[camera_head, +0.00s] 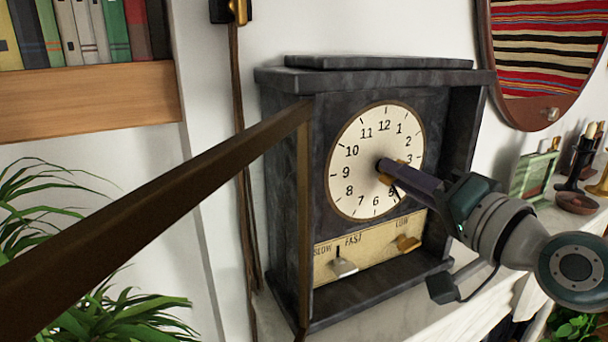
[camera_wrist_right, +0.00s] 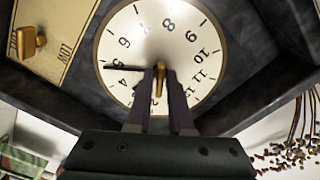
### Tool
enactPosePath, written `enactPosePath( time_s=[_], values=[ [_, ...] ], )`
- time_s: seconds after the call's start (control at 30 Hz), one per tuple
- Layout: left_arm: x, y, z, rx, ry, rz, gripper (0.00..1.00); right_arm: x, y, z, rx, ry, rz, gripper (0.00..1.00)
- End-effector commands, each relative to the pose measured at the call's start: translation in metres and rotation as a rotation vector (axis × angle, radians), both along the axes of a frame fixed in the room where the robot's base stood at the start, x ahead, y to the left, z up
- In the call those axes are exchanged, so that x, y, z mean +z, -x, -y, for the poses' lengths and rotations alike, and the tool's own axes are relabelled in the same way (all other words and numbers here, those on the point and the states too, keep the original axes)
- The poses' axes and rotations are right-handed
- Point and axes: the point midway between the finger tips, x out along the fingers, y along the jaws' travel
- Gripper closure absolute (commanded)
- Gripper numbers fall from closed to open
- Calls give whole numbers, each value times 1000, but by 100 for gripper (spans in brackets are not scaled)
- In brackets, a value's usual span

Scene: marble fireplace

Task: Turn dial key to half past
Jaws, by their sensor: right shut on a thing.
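A dark stone mantel clock (camera_head: 283,200) has a round cream dial (camera_head: 347,150). The dial (camera_wrist_right: 200,65) also shows in the wrist view. My right gripper (camera_head: 388,168) reaches in from the right to the dial's centre. In the wrist view my right gripper (camera_wrist_right: 160,76) has its two fingers shut on the brass dial key (camera_wrist_right: 160,82) at that centre. A thin black hand (camera_wrist_right: 122,67) points to about the 5. In the head view the gripper covers the centre and part of the dial's right side. My left gripper is not in view.
Below the dial is a cream panel (camera_head: 375,252) with a silver lever (camera_head: 343,267) and a brass lever (camera_head: 407,243). A brown frame bar (camera_head: 150,190) projects from the clock's left edge. A green plant (camera_head: 100,310) is lower left. Candlesticks (camera_head: 580,155) stand at right.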

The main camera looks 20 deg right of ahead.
Motion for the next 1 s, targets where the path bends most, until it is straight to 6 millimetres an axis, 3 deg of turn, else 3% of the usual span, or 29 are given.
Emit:
enactPosePath(
  time_s=[0.5,1.0],
  values=[
    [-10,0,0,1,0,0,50,-1,0,0,-1,-436,-35,100],
    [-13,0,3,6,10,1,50,0,0,0,0,-601,-48,100]
  ],
)
